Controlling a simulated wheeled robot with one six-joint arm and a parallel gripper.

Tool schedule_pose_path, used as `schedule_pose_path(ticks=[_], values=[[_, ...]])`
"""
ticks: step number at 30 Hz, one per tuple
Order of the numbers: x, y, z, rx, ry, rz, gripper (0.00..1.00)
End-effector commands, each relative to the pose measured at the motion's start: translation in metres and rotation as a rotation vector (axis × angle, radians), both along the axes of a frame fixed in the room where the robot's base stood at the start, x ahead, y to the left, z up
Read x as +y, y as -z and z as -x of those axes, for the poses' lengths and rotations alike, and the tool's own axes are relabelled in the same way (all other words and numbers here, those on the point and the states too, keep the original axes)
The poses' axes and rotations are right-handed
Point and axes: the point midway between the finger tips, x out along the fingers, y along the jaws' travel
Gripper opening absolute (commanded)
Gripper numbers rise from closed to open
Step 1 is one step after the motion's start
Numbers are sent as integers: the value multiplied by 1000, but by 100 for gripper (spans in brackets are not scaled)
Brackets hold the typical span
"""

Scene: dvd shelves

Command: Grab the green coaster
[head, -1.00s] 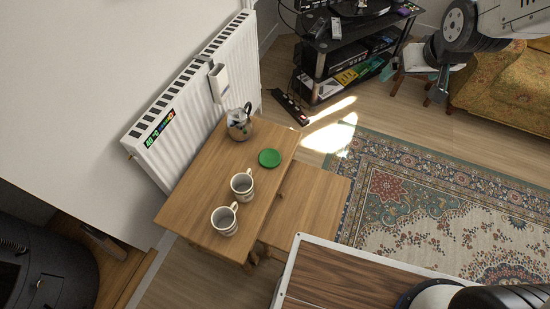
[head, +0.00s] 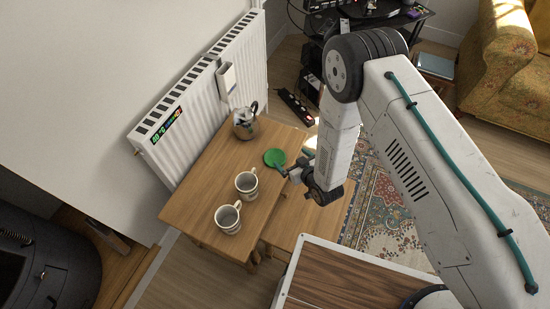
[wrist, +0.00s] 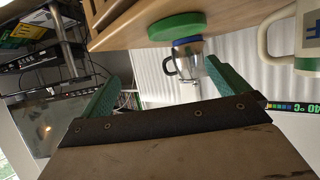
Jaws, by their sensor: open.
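The green coaster (head: 273,157) lies flat on the wooden table (head: 215,165), near its right edge in the head view. My gripper (head: 291,172) is just right of the coaster, with its jaws pointing toward it. In the wrist view, which is upside down, the coaster (wrist: 176,25) is at the top centre, beyond my open, empty gripper (wrist: 161,70). The two teal fingers stand wide apart with nothing between them. I cannot tell whether a fingertip touches the coaster.
A glass and metal pot (head: 246,122) stands behind the coaster. Two white mugs (head: 246,184) (head: 228,217) stand nearer on the same table. A radiator (head: 200,95) runs along the wall. A lower wooden table (head: 308,215) is under my arm.

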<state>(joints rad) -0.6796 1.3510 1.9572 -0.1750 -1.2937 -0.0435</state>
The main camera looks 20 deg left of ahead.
Motion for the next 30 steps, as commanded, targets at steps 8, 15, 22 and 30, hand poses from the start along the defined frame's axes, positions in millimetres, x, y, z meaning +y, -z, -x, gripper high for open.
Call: schedule_pose_path(ticks=[8, 15, 22, 30], values=[[6, 31, 26, -24, -35, -45, 100], [27, 39, 12, -24, -35, -46, 100], [55, 49, -5, -23, -34, -45, 100], [63, 52, -12, -22, -33, -43, 100]])
